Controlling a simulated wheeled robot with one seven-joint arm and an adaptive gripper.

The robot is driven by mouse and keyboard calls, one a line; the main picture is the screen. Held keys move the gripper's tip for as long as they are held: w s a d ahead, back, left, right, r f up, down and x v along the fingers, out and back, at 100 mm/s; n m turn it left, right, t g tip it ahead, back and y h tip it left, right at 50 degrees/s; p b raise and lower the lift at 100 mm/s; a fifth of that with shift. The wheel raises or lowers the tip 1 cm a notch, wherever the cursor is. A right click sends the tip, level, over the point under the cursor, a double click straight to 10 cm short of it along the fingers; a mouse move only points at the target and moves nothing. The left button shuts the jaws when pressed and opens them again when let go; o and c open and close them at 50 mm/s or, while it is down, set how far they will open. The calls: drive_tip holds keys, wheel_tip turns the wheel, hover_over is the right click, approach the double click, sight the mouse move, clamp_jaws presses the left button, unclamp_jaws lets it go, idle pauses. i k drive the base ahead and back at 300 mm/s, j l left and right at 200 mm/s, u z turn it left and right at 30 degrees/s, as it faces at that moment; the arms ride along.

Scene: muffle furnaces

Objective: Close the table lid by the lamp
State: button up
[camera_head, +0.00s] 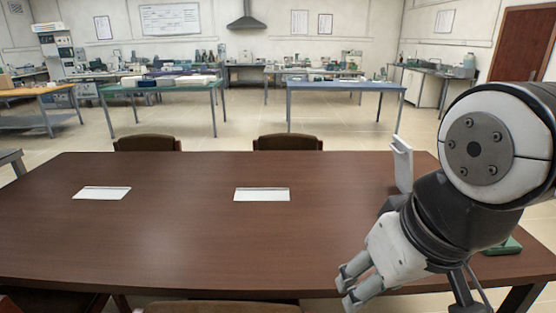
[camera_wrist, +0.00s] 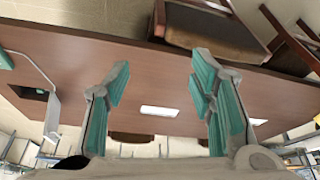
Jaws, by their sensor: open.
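An open white table lid (camera_head: 402,165) stands upright at the right of the brown table (camera_head: 200,225). In the wrist view the raised lid (camera_wrist: 52,118) is at the left, beside a dark opening (camera_wrist: 30,93) in the tabletop. A green piece (camera_head: 508,246), which looks like part of the lamp, shows partly behind my arm; a green piece is also at the left edge of the wrist view (camera_wrist: 5,60). My gripper (camera_head: 347,287) is open and empty over the table's near right side, apart from the lid. Its spread fingers show in the wrist view (camera_wrist: 160,80). My arm hides the lid's base in the head view.
Two flat white lids, one at the left (camera_head: 102,193) and one at the middle (camera_head: 262,194), lie closed in the tabletop. Chairs (camera_head: 287,142) stand along the table's far and near sides. Lab benches (camera_head: 345,86) stand farther back.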

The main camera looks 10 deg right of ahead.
sight(403, 153)
drive_tip(key=z, duration=0.95)
drive_tip(key=i+l, duration=0.85)
drive_tip(key=i, duration=0.2)
